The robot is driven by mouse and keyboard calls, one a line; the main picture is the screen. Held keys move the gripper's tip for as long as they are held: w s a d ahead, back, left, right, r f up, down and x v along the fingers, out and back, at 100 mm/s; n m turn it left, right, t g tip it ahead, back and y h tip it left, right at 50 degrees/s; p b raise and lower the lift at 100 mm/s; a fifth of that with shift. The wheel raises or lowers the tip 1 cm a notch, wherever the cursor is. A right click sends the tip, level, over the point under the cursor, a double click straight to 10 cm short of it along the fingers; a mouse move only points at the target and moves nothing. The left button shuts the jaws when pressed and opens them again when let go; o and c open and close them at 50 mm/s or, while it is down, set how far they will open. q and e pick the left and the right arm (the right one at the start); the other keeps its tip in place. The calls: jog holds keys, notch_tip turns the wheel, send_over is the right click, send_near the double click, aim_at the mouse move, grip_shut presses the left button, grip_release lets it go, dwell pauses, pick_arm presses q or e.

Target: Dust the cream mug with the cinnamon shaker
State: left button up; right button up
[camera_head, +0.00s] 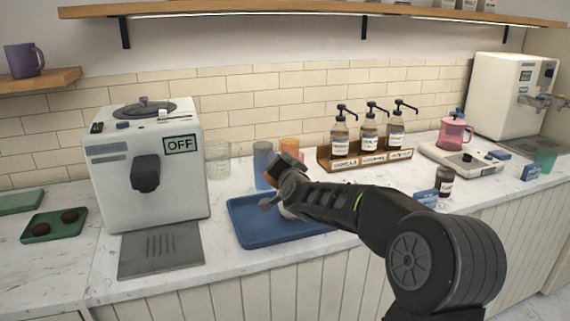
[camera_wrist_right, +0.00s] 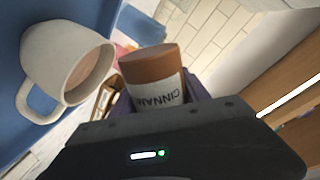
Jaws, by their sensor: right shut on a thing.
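The cinnamon shaker (camera_wrist_right: 155,80) has a brown cap and a white label reading part of "CINNAMON". My right gripper (camera_wrist_right: 155,105) is shut on it and holds it tilted; in the head view the gripper (camera_head: 277,181) is above the blue tray. The cream mug (camera_wrist_right: 50,60) shows in the wrist view beside the shaker, apart from it, with brown liquid inside and its handle toward the lower left. In the head view the mug (camera_head: 287,213) is almost wholly hidden behind my right gripper, on the blue tray (camera_head: 250,238). My left gripper is not in view.
A white coffee machine (camera_head: 150,165) marked OFF stands left of the tray. Clear (camera_head: 218,160) and blue (camera_head: 264,160) cups stand behind it. A wooden rack (camera_head: 340,163) of pump bottles is at the back right. The counter's front edge is close to the tray.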

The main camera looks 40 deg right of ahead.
jog(key=shift+r, duration=0.1)
jog(key=shift+w+a+r+n+p, duration=0.15)
jog(key=shift+r+n+p, duration=0.15)
jog(key=shift+p, duration=0.35)
jog(key=shift+s+a+r+n+p, duration=0.1)
jog(key=shift+r+n+p, duration=0.15)
jog(key=shift+p, duration=0.35)
jog(key=r+n+p, duration=0.1)
jog(key=p, duration=0.1)
jog(key=a+r+n+h+p, duration=0.1)
jog(key=r+n+p, duration=0.1)
jog(key=p, duration=0.1)
jog(key=a+r+n+p, duration=0.1)
jog(key=n+p, duration=0.1)
jog(key=p, duration=0.1)
jog(key=shift+w+r+h, duration=0.25)
jog(key=shift+w+h, duration=0.05)
jog(key=shift+w, duration=0.1)
jog(key=shift+w+a+r+n+t+p, duration=0.1)
jog(key=shift+a+r+n+t+p, duration=0.15)
jog(key=shift+n+p, duration=0.35)
jog(key=shift+a+r+n+t+p, duration=0.15)
jog(key=shift+r+n+p, duration=0.2)
jog(key=shift+n+p, duration=0.15)
